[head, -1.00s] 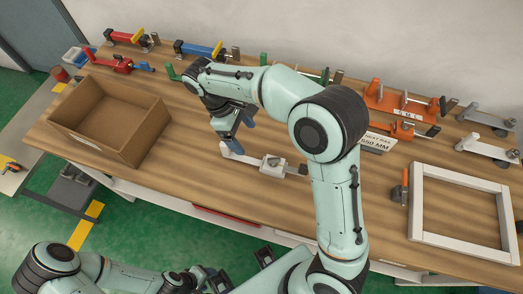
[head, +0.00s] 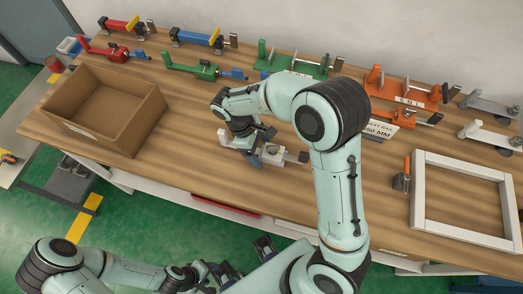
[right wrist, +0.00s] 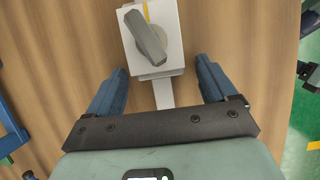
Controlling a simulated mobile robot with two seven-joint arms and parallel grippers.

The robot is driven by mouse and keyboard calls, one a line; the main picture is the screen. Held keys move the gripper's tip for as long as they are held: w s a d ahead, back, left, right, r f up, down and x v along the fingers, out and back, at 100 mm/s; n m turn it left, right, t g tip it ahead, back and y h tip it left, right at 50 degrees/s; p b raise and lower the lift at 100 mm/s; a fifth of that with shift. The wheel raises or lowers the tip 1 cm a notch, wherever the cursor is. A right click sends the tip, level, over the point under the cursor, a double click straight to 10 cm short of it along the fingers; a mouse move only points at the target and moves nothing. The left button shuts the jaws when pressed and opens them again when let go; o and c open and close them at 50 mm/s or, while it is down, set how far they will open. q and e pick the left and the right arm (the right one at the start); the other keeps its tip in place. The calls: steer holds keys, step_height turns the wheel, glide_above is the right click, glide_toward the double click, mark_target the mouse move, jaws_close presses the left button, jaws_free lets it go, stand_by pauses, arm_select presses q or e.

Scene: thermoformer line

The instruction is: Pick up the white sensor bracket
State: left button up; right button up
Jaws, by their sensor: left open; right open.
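The white sensor bracket (head: 273,155) lies near the front middle of the wooden table, partly hidden by my right arm in the head view. In the right wrist view it is a white block (right wrist: 172,55) with a grey knob, a yellow stripe and a thin arm reaching toward my palm. My right gripper (head: 256,151) is low over the bracket's left end. Its blue fingers stand open on either side of the thin arm, apart from it, in the right wrist view (right wrist: 160,78). My left gripper (head: 222,273) is open and empty in front of the table.
An open cardboard box (head: 105,108) stands at the left of the table. Red, blue, green and orange clamp-like fixtures line the back. A white frame (head: 466,162) and an orange-handled piece (head: 403,177) are at the right. Wood around the bracket's front is clear.

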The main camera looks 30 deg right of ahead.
jaws_close()
stand_by(0.3)
